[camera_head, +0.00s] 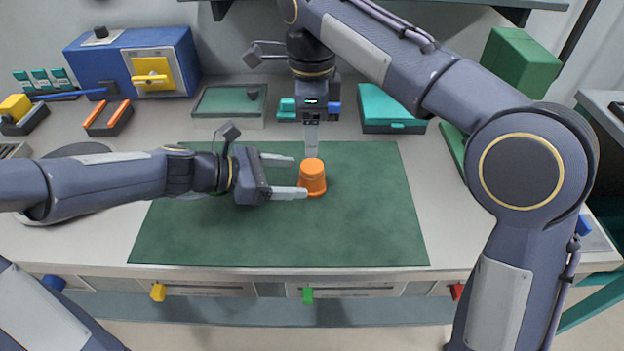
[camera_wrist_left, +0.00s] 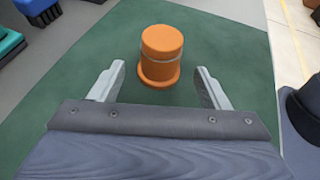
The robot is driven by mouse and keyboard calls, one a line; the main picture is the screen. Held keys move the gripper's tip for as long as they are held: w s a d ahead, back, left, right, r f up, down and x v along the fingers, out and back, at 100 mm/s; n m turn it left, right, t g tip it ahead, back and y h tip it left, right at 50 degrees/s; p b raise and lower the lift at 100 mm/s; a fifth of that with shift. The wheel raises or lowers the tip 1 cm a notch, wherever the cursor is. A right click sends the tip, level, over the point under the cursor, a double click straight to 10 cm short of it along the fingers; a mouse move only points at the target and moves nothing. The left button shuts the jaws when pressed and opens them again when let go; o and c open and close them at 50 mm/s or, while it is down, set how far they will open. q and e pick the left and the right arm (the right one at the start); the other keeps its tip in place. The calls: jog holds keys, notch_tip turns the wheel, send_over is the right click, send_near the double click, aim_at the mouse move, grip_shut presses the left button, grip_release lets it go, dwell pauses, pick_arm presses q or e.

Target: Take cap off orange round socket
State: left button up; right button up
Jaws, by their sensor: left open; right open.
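The orange round socket (camera_head: 313,188) stands upright on the green mat, with its orange cap (camera_head: 312,167) on top. In the left wrist view the cap (camera_wrist_left: 162,40) and the flanged socket (camera_wrist_left: 159,73) meet at a thin pale seam. My left gripper (camera_head: 297,176) is open and comes from the left, its fingers level and pointing at the socket. In its wrist view the socket stands just beyond and between the fingertips (camera_wrist_left: 160,80). My right gripper (camera_head: 311,152) points down directly above the cap. Its fingers overlap in the head view, and whether they touch the cap is unclear.
The green mat (camera_head: 220,235) is otherwise clear. Behind it stand a blue box with a yellow handle (camera_head: 151,75), a green-topped tray (camera_head: 230,102) and a teal case (camera_head: 390,108). Orange-and-black holders (camera_head: 108,119) lie at the left. My right arm spans the right side.

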aim_at(302, 177)
pick_arm(q)
jog(key=shift+x, duration=2.3)
jog(key=shift+a, duration=0.1)
jog(key=c, duration=1.5)
jog(key=o, duration=1.5)
jog(key=shift+a, duration=0.1)
